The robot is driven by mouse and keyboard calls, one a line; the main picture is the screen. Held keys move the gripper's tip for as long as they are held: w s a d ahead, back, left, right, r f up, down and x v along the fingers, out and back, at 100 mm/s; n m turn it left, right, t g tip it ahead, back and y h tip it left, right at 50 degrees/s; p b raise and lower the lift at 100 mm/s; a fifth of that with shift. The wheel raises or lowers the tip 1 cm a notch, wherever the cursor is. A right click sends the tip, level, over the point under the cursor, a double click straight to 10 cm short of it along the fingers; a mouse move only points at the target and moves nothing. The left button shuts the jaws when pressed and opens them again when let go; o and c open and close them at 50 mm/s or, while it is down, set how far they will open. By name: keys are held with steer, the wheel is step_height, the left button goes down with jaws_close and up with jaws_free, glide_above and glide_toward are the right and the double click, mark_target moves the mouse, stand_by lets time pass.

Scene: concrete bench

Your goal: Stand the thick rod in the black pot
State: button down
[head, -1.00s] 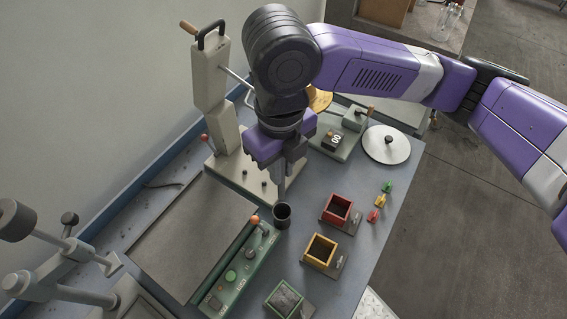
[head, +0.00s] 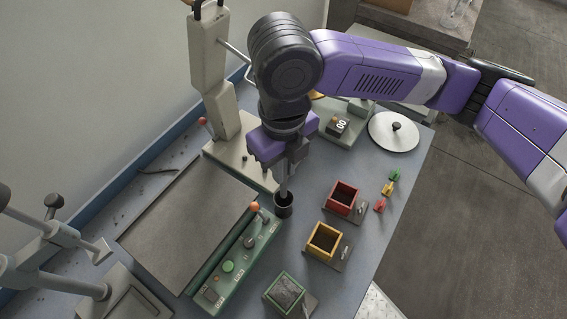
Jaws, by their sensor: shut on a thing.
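The black pot (head: 284,211) stands on the blue-grey bench, beside the green control panel. My gripper (head: 284,174) is above it, pointing down and shut on the thick rod (head: 283,188). The rod is grey and upright. Its lower end overlaps the pot's mouth; I cannot tell how deep it is inside. The gripper hides the rod's upper part.
Red (head: 342,196), yellow (head: 323,240) and green (head: 285,292) square bins stand to the right and front. Small coloured pieces lie near a round white plate (head: 394,132). A beige press (head: 212,85) stands close behind my gripper.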

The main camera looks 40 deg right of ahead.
steer(key=shift+f+b, duration=2.15)
steer(key=shift+f, duration=0.55)
steer(key=c, duration=1.3)
jaws_free()
steer(key=shift+r, duration=3.95)
